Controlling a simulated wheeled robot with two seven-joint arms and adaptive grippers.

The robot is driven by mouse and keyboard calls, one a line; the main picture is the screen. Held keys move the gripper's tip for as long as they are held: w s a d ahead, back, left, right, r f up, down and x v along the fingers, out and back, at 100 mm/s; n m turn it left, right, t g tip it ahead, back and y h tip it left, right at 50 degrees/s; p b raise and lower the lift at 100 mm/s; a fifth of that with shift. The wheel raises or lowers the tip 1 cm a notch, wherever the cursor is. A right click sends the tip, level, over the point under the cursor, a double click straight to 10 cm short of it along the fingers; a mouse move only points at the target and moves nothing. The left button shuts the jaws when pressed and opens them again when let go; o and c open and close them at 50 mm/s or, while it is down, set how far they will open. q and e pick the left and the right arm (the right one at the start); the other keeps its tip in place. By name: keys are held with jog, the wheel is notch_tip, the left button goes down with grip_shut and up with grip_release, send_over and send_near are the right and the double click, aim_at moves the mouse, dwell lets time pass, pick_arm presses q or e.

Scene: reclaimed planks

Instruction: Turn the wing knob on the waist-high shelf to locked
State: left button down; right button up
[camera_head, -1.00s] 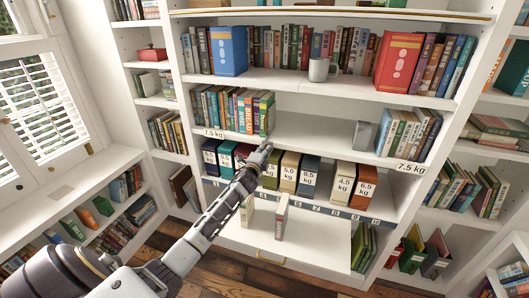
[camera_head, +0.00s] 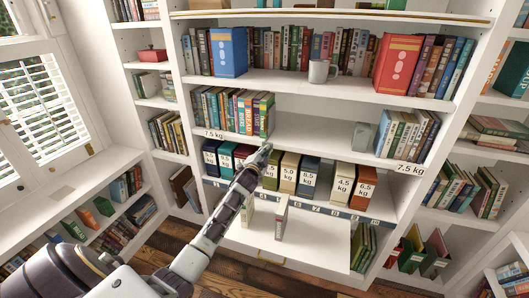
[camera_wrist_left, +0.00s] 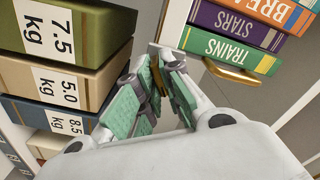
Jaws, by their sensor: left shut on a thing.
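My left gripper (camera_head: 262,153) reaches to the front of the waist-high shelf, just below the right end of the left book row. In the left wrist view, its green-padded fingers (camera_wrist_left: 156,75) are closed at the tips on a small brass piece, which looks like the wing knob (camera_wrist_left: 156,68). Most of the knob is hidden between the fingers, so its angle and any locked mark cannot be read. In the head view the knob is hidden by the gripper. My right gripper is not in view.
Weight-marked boxes (camera_head: 310,178) stand on the shelf below, close beside the gripper. Books (camera_head: 232,112) stand above, including Trains (camera_wrist_left: 228,50). A brass bar (camera_wrist_left: 230,72) sits near the gripper. A grey block (camera_head: 362,135) stands farther right, with bare shelf between.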

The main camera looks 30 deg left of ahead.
pick_arm(q)
jog(key=shift+f+n+p, duration=0.1)
jog(key=shift+n+p, duration=1.75)
jog(key=shift+n, duration=3.95)
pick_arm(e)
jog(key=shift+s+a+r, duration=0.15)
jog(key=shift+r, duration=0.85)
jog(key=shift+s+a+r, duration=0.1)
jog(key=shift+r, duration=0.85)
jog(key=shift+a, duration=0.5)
pick_arm(q)
jog(key=c, duration=1.6)
grip_release()
jog(key=shift+o, duration=0.2)
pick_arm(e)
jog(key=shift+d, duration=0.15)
